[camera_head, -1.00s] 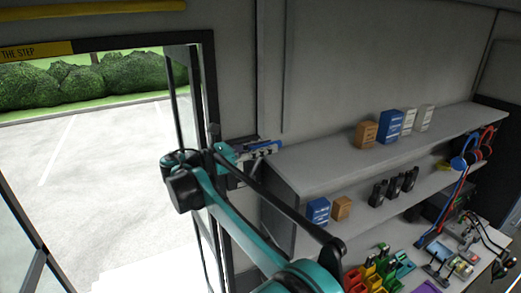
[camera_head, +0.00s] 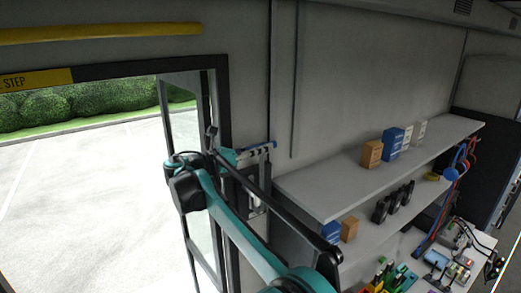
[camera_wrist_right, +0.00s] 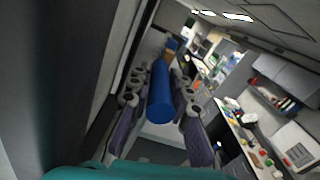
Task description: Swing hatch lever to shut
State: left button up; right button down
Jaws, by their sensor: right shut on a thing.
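The blue hatch lever (camera_head: 262,147) sticks out from a grey wall plate beside the doorway in the head view. In the right wrist view the blue cylindrical lever grip (camera_wrist_right: 161,95) lies lengthwise between the two fingers. My right gripper (camera_head: 248,155) is shut on it, with one finger on each side (camera_wrist_right: 160,104). In the head view my teal and black arm links cover part of the gripper. My left gripper is not in view.
The open doorway with a glass door leaf (camera_head: 201,215) lies to the left of the lever. A grey shelf (camera_head: 330,200) with boxes and radios stands to the right. A yellow rail (camera_head: 100,33) runs above the doorway.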

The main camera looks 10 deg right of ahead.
jog(key=shift+a+f, duration=0.1)
dwell(0.3)
jog(key=c, duration=1.3)
grip_release()
jog(key=shift+w, duration=0.1)
jog(key=shift+c, duration=0.2)
jog(key=shift+w+a, duration=0.2)
jog(key=shift+s+a, duration=0.3)
jog(key=shift+a, duration=0.05)
jog(key=v, duration=1.1)
jog(key=shift+w+a+f, duration=0.1)
jog(key=shift+w, duration=0.05)
